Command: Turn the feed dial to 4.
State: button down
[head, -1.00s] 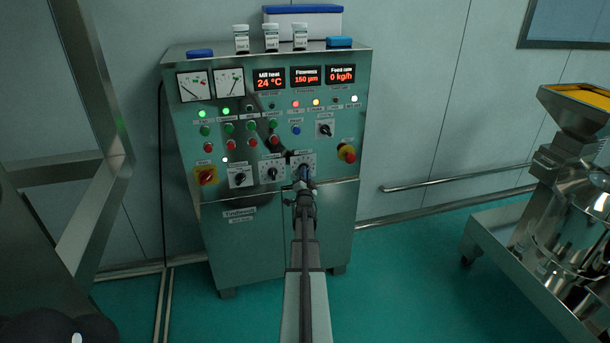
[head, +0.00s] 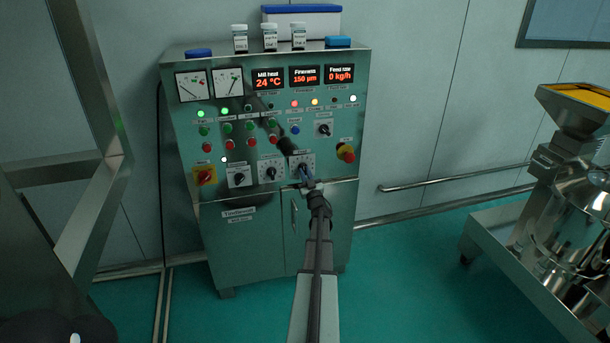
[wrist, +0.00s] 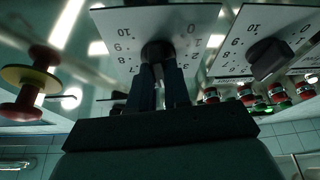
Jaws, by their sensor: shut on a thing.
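The feed dial is the rightmost of the lower dials on the steel control cabinet, on a white numbered plate (head: 311,160). My gripper (head: 304,170) is at this dial and shut on its dark knob. In the wrist view the gripper's two dark fingers (wrist: 159,78) straddle the round knob (wrist: 157,49) in front of the numbered plate (wrist: 112,22). The fingers cover most of the knob, so I cannot tell where its pointer stands. The feed rate display (head: 339,72) reads 0 kg/h.
A similar dial (head: 271,173) is close to the left, and a selector (head: 239,179) is further left. A red-and-yellow emergency stop (head: 346,153) protrudes to the right. Green and red buttons sit above. A steel machine with a hopper (head: 575,107) stands at the right.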

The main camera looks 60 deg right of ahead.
jog(key=shift+d+r+n+t+y, duration=0.1)
jog(key=shift+n+t+y, duration=0.3)
jog(key=shift+n, duration=0.75)
jog(key=shift+n+t+y, duration=0.1)
jog(key=shift+n+y, duration=0.5)
jog(key=shift+n, duration=0.85)
jog(key=c, duration=1.1)
grip_release()
jog(key=v, duration=1.4)
jog(key=shift+d, duration=0.1)
